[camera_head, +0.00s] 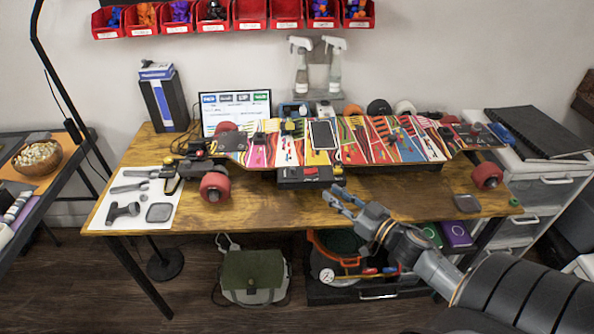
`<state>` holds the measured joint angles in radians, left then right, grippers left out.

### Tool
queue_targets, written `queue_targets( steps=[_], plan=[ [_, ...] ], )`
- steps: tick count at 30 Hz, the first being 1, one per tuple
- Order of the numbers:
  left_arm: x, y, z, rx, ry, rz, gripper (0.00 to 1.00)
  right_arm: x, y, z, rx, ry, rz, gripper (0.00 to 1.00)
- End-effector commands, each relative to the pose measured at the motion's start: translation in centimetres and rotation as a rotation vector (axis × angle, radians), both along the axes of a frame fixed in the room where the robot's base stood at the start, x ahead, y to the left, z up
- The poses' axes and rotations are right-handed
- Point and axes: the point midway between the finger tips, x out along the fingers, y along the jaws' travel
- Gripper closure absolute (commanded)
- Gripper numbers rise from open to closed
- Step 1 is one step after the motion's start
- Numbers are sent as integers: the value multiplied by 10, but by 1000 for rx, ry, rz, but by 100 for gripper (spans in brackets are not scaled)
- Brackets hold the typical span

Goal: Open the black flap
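An electric skateboard (372,140) with a striped, multicoloured deck lies across the wooden table. A black box (290,176) with a red part sits at the front middle of the board, under the deck edge. It may carry the black flap, but I cannot make out a separate flap or whether one is open. My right gripper (335,193) comes in from the lower right, over the table's front part. Its fingers are apart and empty, just below and right of the black box, not visibly touching it. My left gripper is not in view.
Red wheels (214,187) stick out at the board's ends. A white tool mat (160,213) lies at the left of the wooden table (260,207). A monitor (236,108) and spray bottles (301,68) stand behind the board. Bare tabletop lies left of my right gripper.

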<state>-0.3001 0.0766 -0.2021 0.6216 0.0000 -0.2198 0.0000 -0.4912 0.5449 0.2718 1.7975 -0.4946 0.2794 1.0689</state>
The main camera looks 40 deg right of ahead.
Motion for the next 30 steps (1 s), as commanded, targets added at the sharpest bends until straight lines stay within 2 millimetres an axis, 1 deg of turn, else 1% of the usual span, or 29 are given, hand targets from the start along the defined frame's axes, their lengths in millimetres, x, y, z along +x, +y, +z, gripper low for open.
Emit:
queue_targets(
  steps=[5, 8, 11, 24, 27, 30],
  plan=[
    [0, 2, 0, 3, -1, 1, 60, -1, -2, 6, 16, -20, 86, 79],
    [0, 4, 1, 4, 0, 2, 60, 5, 0, 7, 19, -24, 97, 79],
    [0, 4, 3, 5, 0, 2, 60, 18, 3, 8, 20, -26, 97, 79],
    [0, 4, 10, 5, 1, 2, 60, 98, 22, 8, 18, -25, 94, 79],
    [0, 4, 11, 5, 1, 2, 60, 113, 26, 7, 20, -24, 93, 79],
    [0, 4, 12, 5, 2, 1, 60, 123, 28, 7, 19, -23, 93, 79]
  ],
)
